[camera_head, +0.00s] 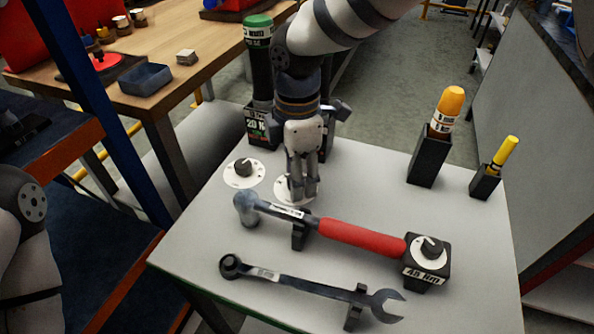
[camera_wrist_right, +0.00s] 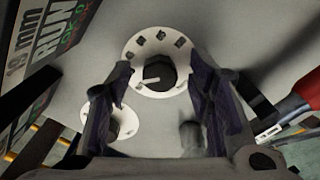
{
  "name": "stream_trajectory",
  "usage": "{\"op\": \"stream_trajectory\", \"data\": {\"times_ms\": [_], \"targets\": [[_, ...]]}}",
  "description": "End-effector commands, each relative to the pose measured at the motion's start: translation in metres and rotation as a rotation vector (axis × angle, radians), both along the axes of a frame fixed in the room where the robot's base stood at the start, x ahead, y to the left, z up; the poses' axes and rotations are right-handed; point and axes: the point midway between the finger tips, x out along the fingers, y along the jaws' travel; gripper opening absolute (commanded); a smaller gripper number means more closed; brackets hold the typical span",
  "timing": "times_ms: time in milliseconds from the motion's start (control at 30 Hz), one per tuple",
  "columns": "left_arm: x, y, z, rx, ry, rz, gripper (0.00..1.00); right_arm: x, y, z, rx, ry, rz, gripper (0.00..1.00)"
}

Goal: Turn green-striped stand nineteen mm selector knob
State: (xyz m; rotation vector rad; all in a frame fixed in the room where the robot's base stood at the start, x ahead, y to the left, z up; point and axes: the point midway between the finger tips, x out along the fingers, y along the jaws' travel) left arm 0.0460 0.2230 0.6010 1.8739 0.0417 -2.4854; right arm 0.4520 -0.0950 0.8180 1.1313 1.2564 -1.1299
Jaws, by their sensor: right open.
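A round white dial with a black knob (camera_wrist_right: 158,72) lies between the fingers of my right gripper in the wrist view. The knob has a white pointer line, and small dark marks ring the dial. In the head view this dial (camera_head: 286,192) is mostly hidden behind the gripper. My right gripper (camera_head: 303,194) is open and points down at it; I cannot tell if the fingers touch the knob. A second white dial with a black knob (camera_head: 243,171) is to the left. A sign reading "19 mm" (camera_wrist_right: 45,55) is at the wrist view's left edge. My left gripper is out of view.
The grey tabletop (camera_head: 190,240) carries a red-handled torque wrench (camera_head: 360,236), a spanner (camera_head: 300,284), and a "45 Nm" dial box (camera_head: 427,262). A green-capped tool (camera_head: 258,60) stands behind. Orange (camera_head: 447,110) and yellow (camera_head: 505,153) tools stand at right.

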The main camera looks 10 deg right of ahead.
Motion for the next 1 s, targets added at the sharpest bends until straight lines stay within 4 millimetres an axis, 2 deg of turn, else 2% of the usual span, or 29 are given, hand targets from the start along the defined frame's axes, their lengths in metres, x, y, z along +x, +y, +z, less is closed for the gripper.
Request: {"op": "stream_trajectory", "data": {"times_ms": [100, 133, 300, 333, 667, 1000], "targets": [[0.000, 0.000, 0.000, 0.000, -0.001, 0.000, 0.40, 0.000, 0.000, 0.001, 0.000, -0.001, 0.000, 0.47], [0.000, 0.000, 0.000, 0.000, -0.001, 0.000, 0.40, 0.000, 0.000, 0.001, 0.000, -0.001, 0.000, 0.43], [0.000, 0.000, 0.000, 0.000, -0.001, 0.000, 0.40, 0.000, 0.000, 0.001, 0.000, 0.000, 0.000, 0.04], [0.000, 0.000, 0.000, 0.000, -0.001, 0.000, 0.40, 0.000, 0.000, 0.001, 0.000, 0.000, 0.000, 0.00], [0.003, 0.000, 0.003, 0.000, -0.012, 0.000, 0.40, 0.000, 0.000, 0.002, -0.001, -0.002, -0.042, 0.00], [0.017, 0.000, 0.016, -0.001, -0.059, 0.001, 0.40, -0.001, 0.000, 0.004, 0.000, -0.004, -0.268, 0.00]]}}
